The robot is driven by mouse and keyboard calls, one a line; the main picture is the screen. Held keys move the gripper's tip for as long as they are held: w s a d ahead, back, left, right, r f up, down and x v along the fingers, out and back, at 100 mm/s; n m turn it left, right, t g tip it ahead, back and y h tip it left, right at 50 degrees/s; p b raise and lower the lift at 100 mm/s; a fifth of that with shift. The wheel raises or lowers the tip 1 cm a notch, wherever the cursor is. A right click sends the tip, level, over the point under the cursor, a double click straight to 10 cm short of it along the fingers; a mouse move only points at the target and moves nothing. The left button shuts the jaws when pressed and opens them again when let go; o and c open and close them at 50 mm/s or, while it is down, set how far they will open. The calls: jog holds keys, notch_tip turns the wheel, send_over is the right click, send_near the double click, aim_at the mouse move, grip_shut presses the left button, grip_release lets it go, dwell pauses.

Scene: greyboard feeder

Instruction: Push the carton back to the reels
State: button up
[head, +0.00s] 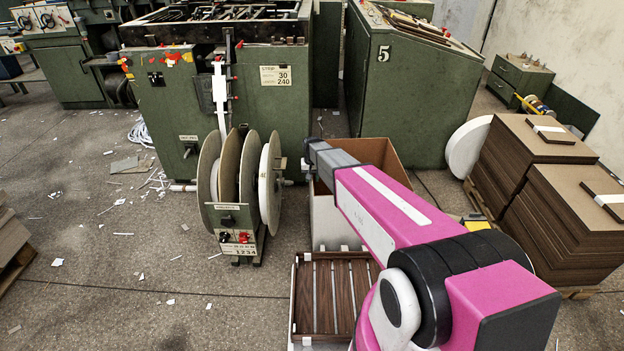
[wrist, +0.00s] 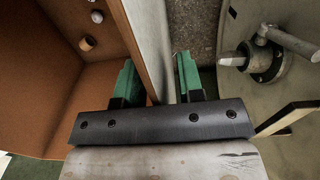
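The carton (head: 381,154) is an open-topped box with a brown inside and a pale outer side. It stands right of the reels (head: 229,180), which are large grey discs on a small green stand; my arm covers part of it. In the wrist view the carton (wrist: 90,110) is at left and a reel (wrist: 300,150) with its hub at right. My gripper (wrist: 157,80) has two green fingers spread apart. The carton's wall runs between them, one finger on the inner side and one in the gap towards the reel. Whether they touch the wall is unclear.
A slatted wooden pallet (head: 336,292) lies in front of the carton. Stacks of brown board (head: 560,215) stand at right. Green machines (head: 215,100) stand behind. The floor left of the reels is open, with scattered paper scraps.

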notch_tip(320, 180, up, 10)
jog(key=shift+r, duration=0.2)
dwell(0.4)
jog(key=s+d+r, duration=0.2)
jog(key=s+d, duration=0.7)
jog(key=s, duration=0.4)
jog(key=s+d+r, duration=0.2)
jog(key=s+d, duration=0.7)
jog(key=s, duration=0.5)
jog(key=shift+d+r+m, duration=0.15)
jog(key=shift+d+m, duration=0.15)
jog(key=shift+d, duration=0.05)
